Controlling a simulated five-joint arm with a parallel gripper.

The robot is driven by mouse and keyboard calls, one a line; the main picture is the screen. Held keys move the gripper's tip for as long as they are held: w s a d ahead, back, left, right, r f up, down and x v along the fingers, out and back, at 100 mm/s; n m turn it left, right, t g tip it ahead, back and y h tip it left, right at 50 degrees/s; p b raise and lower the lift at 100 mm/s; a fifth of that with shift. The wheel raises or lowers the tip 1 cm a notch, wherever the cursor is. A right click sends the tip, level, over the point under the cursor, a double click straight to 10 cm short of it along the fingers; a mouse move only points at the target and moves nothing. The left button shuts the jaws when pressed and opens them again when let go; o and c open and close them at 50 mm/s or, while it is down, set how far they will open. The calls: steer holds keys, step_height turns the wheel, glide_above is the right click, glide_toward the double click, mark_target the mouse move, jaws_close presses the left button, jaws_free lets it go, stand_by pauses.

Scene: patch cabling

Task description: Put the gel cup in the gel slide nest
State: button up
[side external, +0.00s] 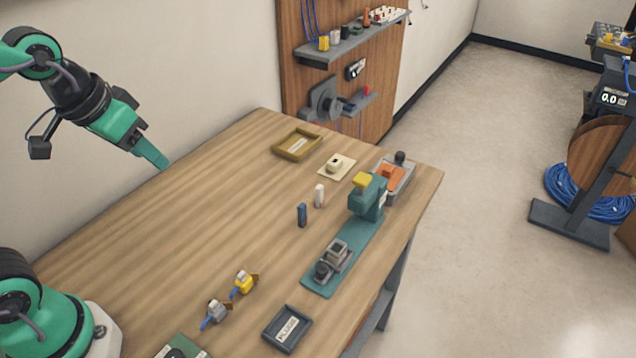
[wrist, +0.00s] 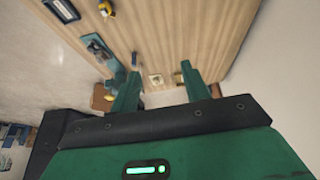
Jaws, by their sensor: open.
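A small white upright cylinder (side external: 319,196) and a dark blue upright cylinder (side external: 302,215) stand close together mid-table. I cannot tell for sure which is the gel cup. A teal press fixture (side external: 367,197) with a yellow top stands to their right. Its long base carries a grey slide block (side external: 337,251) with a dark knob at the near end, which looks like the gel slide nest; its inside is too small to make out. My gripper (side external: 160,163) is open and empty, high above the table's left side, well away from both. The wrist view shows its two fingers (wrist: 160,72) apart.
A yellow-brown tray (side external: 297,144) and a beige pad (side external: 336,166) lie at the back. An orange-and-grey fixture (side external: 392,176) stands behind the press. Two connectors (side external: 244,283) (side external: 215,311) and a dark tray (side external: 288,328) are at the front. The table's left middle is clear.

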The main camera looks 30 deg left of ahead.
steer(key=shift+t, duration=0.4)
steer(key=shift+s+a+f, duration=0.25)
steer(key=shift+s+a, duration=0.05)
steer(key=shift+s, duration=0.25)
steer(key=shift+s+a+f, duration=0.2)
steer(key=shift+s+a, duration=0.15)
steer(key=shift+s, duration=0.25)
steer(key=shift+s+a+f, duration=0.25)
steer(key=shift+s+a, duration=0.05)
steer(key=shift+s, duration=0.25)
steer(key=shift+w, duration=0.1)
